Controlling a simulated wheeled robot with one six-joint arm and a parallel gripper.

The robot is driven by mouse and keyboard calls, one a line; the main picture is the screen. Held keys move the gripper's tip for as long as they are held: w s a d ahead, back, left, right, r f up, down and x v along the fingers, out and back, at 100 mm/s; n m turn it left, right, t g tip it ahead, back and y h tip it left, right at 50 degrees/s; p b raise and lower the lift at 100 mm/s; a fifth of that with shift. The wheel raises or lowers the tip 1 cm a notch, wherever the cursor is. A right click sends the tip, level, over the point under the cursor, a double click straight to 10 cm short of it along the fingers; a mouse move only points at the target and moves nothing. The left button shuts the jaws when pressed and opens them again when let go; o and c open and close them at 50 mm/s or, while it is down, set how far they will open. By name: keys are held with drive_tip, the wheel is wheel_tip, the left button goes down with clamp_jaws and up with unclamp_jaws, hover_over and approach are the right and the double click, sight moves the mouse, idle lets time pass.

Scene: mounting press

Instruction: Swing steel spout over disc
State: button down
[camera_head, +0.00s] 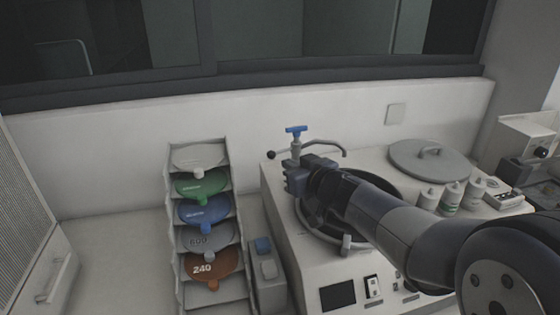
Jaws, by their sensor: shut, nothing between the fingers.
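The steel spout (328,143) is a thin curved tube at the back left of the machine. It runs right from a post with a blue tap handle (296,130), and its tip bends down near the bowl's back rim. A small black ball knob (271,154) sticks out left of the post. The dark disc (384,188) lies in the round bowl, largely hidden by my arm. My gripper (290,181) is shut and empty, in front of the post and below the spout in the picture. I cannot tell whether it touches the post.
A grey round lid (430,158) and several white bottles (452,196) stand on the machine top (285,205) at right. A rack (176,235) of coloured discs stands left, with a small box (266,268) between. The wall is close behind.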

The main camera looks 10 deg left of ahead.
sight(269, 154)
drive_tip(key=shift+x, duration=2.65)
drive_tip(key=shift+w+a+f+m+t+h+b, duration=0.1)
drive_tip(key=shift+a+f+m+t+h+b, duration=0.25)
drive_tip(key=shift+b, duration=0.9)
drive_tip(key=shift+w+a+r+m+h, duration=0.1)
drive_tip(key=shift+a+r+m+h, duration=0.15)
drive_tip(key=shift+a+r+h, duration=0.1)
drive_tip(key=shift+w+a+r+p, duration=0.15)
drive_tip(key=shift+w+a+p, duration=0.2)
drive_tip(key=shift+p, duration=0.4)
drive_tip(key=shift+w+a+p, duration=0.3)
drive_tip(key=shift+a+p, duration=0.05)
drive_tip(key=shift+a, duration=0.15)
